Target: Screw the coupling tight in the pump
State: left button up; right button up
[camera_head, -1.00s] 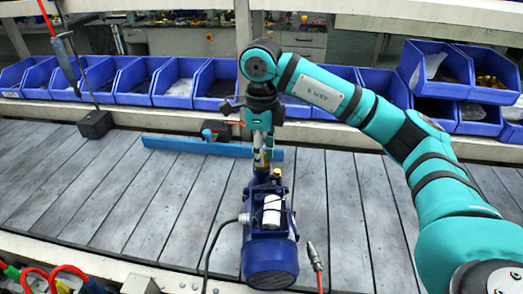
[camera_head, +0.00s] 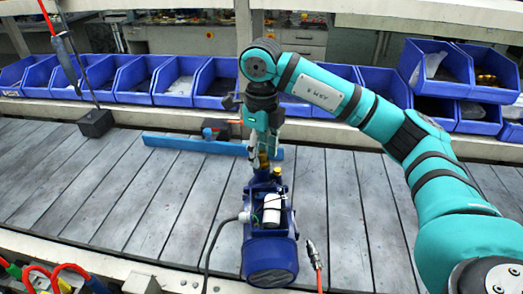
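The blue pump (camera_head: 270,255) stands on the grey slatted bench, its round motor end towards me. A white cylinder (camera_head: 272,209) sits on its top. The brass coupling (camera_head: 263,162) is upright at the pump's far end. My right gripper (camera_head: 264,155) points down from above, with its fingers on both sides of the coupling and closed around it. The fingers partly hide the coupling and where it meets the pump. My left gripper is not in view.
A blue bar (camera_head: 190,145) lies behind the pump, with a small red and blue part (camera_head: 213,131) near it. A hose with a metal tip (camera_head: 313,255) lies right of the pump. Blue bins (camera_head: 175,85) line the back.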

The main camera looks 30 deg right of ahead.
jog(key=shift+n, duration=1.8)
jog(key=n+b, duration=0.1)
jog(key=n, duration=0.2)
jog(key=shift+n, duration=0.3)
jog(key=shift+n, duration=1.6)
